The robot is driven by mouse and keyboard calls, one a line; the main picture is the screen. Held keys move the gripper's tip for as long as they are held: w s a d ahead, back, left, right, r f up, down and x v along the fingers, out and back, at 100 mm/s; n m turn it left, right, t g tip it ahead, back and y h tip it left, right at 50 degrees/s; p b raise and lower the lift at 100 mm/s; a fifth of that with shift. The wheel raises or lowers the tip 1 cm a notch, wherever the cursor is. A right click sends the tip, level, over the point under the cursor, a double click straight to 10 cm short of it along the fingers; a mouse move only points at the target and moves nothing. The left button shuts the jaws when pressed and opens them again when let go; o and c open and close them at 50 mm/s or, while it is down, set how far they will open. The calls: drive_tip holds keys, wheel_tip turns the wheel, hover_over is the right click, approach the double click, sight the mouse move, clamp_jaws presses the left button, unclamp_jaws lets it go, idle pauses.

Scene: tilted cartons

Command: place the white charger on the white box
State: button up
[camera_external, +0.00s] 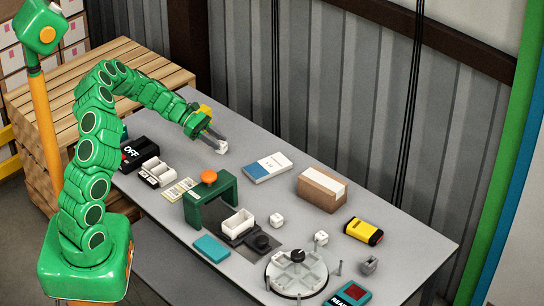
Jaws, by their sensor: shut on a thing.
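My gripper (215,136) is shut on a small white block, which looks like the white charger (221,148). It holds the charger at its fingertips over the far left part of the table; whether the charger touches the table I cannot tell. A flat white box with a blue end (275,165) lies to the right of the gripper and apart from it. Its top looks bare.
A green arch with an orange knob (209,177), a brown carton (320,190), a yellow-black device (363,231) and a round white tray (272,283) stand on the grey table. Small white cubes (277,220) lie nearer. The corrugated wall (345,95) runs behind.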

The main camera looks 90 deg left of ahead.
sight(262, 165)
drive_tip(key=w+a+r+n+t+y, duration=0.1)
drive_tip(key=w+n+y, duration=0.1)
drive_tip(key=w, duration=0.6)
drive_tip(key=shift+w+a, duration=0.3)
drive_tip(key=shift+a, duration=0.1)
drive_tip(key=w+n+y, duration=0.1)
drive_tip(key=w, duration=0.1)
drive_tip(key=w+n+y, duration=0.1)
drive_tip(key=w, duration=0.1)
drive_tip(key=w+f+y, duration=0.1)
drive_tip(key=w, duration=0.1)
drive_tip(key=shift+w+a+f+n, duration=0.1)
drive_tip(key=shift+a+n, duration=0.3)
drive_tip(key=shift+n+y, duration=0.3)
drive_tip(key=shift+y, duration=0.1)
drive_tip(key=shift+w+a+f, duration=0.1)
drive_tip(key=shift+w+f, duration=0.05)
drive_tip(key=shift+f, duration=1.3)
drive_tip(key=shift+w+d+f, duration=0.1)
drive_tip(key=shift+w+f, duration=0.05)
drive_tip(key=shift+f, duration=1.3)
drive_tip(key=shift+w+a+f, duration=0.1)
drive_tip(key=shift+w+f, duration=0.05)
drive_tip(key=shift+f, duration=1.3)
drive_tip(key=shift+f, duration=0.15)
drive_tip(key=o, duration=1)
drive_tip(key=shift+o, duration=0.2)
